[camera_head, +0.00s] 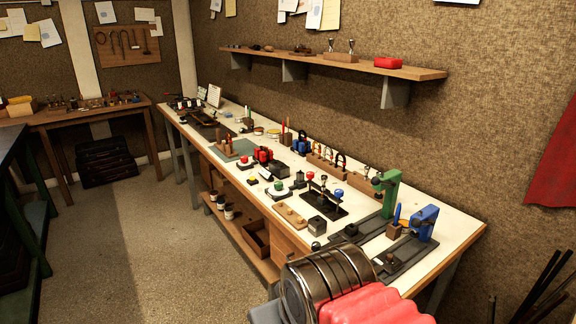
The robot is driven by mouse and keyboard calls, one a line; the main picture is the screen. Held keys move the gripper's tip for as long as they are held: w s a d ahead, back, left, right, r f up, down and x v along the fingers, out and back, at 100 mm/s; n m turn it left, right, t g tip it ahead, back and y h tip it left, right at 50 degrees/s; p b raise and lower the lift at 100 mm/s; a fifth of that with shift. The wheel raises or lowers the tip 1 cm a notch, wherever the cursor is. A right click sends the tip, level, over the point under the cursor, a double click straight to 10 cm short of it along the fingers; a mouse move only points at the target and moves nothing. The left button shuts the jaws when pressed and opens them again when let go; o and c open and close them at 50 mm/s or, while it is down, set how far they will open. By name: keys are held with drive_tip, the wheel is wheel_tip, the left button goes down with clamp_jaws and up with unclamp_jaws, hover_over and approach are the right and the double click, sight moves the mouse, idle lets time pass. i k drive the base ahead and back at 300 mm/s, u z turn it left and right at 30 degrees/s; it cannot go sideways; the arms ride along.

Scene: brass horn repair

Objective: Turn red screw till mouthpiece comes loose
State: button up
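A long white-topped workbench (455,226) runs along the right wall and holds many small tools. Near its middle, a black stand (322,211) carries a red ball knob (310,176) and a blue ball knob (338,193). Further back are a red clamp-like piece (263,155) and a small red-topped piece (244,160). I cannot tell which of these, if any, is the red screw. I cannot make out a mouthpiece at this size. My gripper is not in view.
A green press (388,192) and a blue press (424,221) stand at the bench's near end. A wall shelf (412,72) hangs above. Ringed metal (328,277) and a red ribbed form fill the bottom foreground. The floor (145,240) left of the bench is clear.

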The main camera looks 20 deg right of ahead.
sight(310, 175)
drive_tip(key=i, duration=1.45)
drive_tip(key=z, duration=0.55)
drive_tip(key=i, duration=0.45)
drive_tip(key=z, duration=0.15)
